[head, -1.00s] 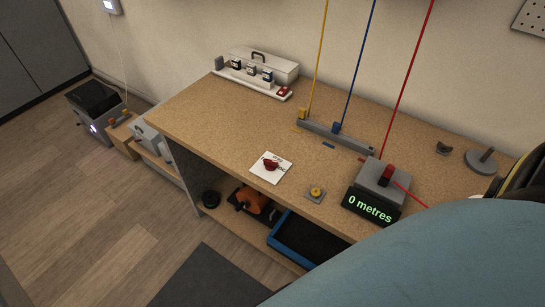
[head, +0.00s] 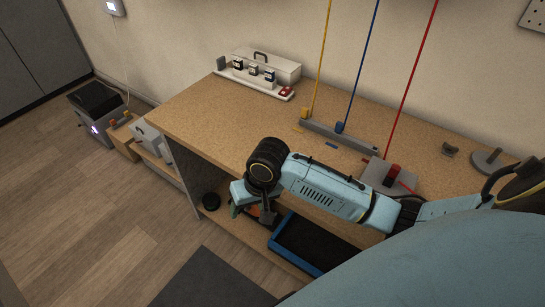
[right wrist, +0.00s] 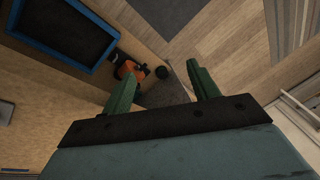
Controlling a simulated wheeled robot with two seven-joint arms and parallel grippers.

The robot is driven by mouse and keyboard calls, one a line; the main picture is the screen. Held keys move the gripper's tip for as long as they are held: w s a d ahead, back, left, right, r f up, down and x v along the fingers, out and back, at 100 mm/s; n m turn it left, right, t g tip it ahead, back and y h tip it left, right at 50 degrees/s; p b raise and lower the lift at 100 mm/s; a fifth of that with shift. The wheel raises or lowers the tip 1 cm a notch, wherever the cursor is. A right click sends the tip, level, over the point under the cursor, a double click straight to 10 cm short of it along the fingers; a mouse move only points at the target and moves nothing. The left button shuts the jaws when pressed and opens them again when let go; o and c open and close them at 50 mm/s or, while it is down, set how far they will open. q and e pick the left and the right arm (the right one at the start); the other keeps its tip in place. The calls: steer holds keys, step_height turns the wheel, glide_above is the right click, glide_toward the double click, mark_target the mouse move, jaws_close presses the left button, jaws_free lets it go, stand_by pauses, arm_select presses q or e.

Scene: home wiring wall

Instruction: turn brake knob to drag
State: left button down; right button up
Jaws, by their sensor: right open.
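The red knob on its white lettered plate, seen a second ago on the bench front, is now hidden behind my right arm in the head view. My right gripper (head: 252,211) hangs at the bench's front edge, pointing down. In the right wrist view its two green fingers (right wrist: 163,88) are spread apart with nothing between them. The knob does not show in the right wrist view either, so its setting cannot be seen. My left gripper is not in view.
The wooden bench (head: 207,108) carries a grey block with a red top (head: 392,175) at right. A blue tray (head: 288,249) and an orange item (right wrist: 126,69) sit on the lower shelf. A white box (head: 268,66) stands at the back. Coloured cords hang near the wall.

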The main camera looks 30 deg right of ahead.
steer(key=w+d+r+m, duration=0.1)
steer(key=w+r, duration=0.1)
steer(key=w+d+r+m, duration=0.1)
steer(key=w+d+r, duration=0.1)
steer(key=r, duration=0.1)
steer(key=w+d+r+m+g+h, duration=0.1)
steer(key=d+r, duration=0.1)
steer(key=r, duration=0.1)
steer(key=shift+w+d+r, duration=0.15)
steer(key=shift+w+d, duration=0.1)
steer(key=shift+w, duration=0.15)
steer(key=w+d+r+m+g+h, duration=0.1)
steer(key=w+d+r+m, duration=0.1)
steer(key=d+r+m, duration=0.45)
step_height(320, 180, down, 3)
steer(key=shift+f+n+b, duration=0.1)
steer(key=shift+n+b, duration=0.65)
steer(key=shift+b, duration=0.3)
step_height(320, 180, down, 7)
steer(key=shift+w+f+b, duration=0.1)
steer(key=shift+b, duration=0.95)
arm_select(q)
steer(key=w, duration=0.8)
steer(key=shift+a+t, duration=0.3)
arm_select(e)
steer(key=shift+f, duration=0.45)
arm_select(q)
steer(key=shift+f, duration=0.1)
arm_select(e)
steer(key=shift+c, duration=0.3)
